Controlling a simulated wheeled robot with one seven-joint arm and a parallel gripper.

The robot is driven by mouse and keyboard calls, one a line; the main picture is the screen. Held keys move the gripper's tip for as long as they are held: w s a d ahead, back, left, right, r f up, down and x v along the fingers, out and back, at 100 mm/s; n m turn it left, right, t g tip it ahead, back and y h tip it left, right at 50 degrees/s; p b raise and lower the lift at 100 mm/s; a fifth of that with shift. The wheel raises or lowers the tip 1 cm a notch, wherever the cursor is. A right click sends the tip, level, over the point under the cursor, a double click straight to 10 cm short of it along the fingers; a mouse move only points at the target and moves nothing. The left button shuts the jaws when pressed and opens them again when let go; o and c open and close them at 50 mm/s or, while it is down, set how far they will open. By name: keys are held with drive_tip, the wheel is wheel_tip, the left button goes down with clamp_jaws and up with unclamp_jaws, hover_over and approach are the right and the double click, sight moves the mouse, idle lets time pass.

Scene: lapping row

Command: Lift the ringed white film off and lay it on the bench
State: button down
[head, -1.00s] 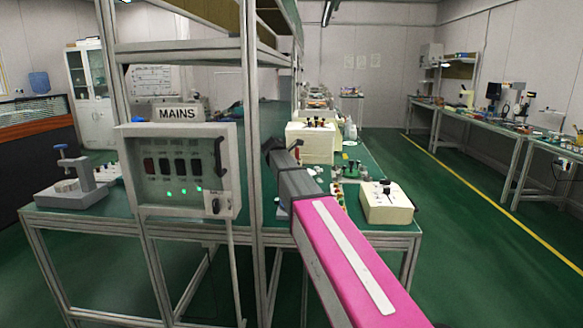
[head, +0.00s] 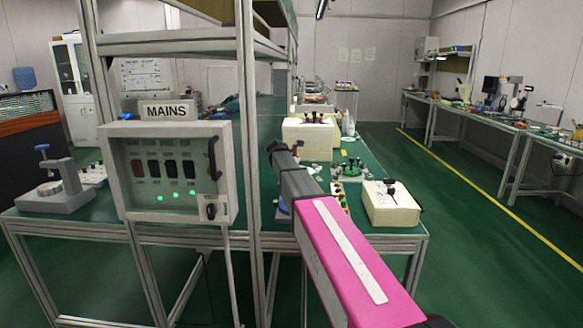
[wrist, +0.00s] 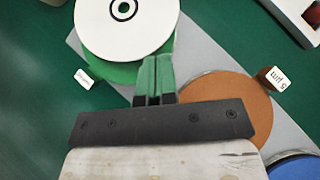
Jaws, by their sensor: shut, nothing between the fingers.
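The white film (wrist: 124,22) is a round disc with a black ring at its centre, at the top left of the wrist view. It lies over a green disc (wrist: 118,70), whose edge shows below it. My gripper (wrist: 154,60) is shut and empty, with its fingertips by the lower right edge of the white film. I cannot tell whether they touch it. In the head view my arm reaches over the bench (head: 395,232), and neither the film nor my fingertips can be made out there.
A brown disc (wrist: 225,98) and a blue disc (wrist: 295,167) lie to the right on a grey surface. A small block marked 5 µm (wrist: 277,79) and another label block (wrist: 85,78) stand nearby. The MAINS box (head: 180,172) and upright frame (head: 246,170) stand left of my arm.

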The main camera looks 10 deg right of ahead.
drive_tip(key=shift+w+d+f, duration=0.3)
drive_tip(key=shift+d+f, duration=0.1)
drive_tip(key=shift+f, duration=0.1)
drive_tip(key=shift+w+d, duration=0.95)
drive_tip(key=shift+d, duration=0.2)
drive_tip(key=shift+s, duration=0.1)
drive_tip(key=shift+a+r, duration=0.1)
